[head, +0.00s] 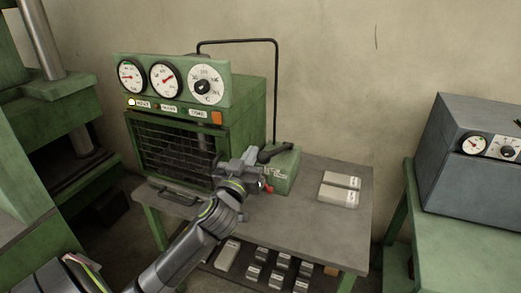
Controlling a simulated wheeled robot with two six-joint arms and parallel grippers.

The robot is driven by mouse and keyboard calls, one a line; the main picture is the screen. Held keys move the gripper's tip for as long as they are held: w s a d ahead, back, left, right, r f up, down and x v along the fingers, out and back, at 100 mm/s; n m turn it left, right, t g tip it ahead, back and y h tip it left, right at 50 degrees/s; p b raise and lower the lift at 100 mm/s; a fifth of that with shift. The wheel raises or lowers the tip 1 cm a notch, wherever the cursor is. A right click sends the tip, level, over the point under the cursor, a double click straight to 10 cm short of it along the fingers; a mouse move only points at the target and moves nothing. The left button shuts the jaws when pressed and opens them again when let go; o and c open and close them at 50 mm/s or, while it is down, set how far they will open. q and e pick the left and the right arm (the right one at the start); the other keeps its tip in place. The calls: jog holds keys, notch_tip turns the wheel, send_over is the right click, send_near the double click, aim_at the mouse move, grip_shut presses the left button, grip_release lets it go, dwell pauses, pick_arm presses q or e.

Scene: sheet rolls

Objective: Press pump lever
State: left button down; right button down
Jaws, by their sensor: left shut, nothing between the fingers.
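A small green pump box (287,170) stands on the table beside the green oven cabinet. A black lever (278,152) lies across its top, with a round knob at its left end. My left gripper (252,158) is shut and empty, just left of the lever's knob. I cannot tell whether it touches the lever. Its body hides part of the pump's left side. A small red part (267,187) shows at the pump's front. My right gripper is not in view.
The green cabinet (250,105) with gauges and a dial stands on the grey table (310,215), close to my left arm. Pale blocks (338,189) lie at the right. A press (60,110) stands left, a grey box (465,165) right.

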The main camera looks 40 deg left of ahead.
aim_at(261, 158)
pick_arm(q)
jog(key=p+x, duration=0.2)
jog(key=x, duration=0.5)
jog(key=shift+w+r, duration=0.15)
jog(key=shift+w, duration=0.05)
jog(key=f, duration=0.3)
jog(key=shift+s+d, duration=0.25)
jog(key=shift+s+d+f, duration=0.1)
jog(key=shift+s+f, duration=0.1)
jog(key=shift+f, duration=0.45)
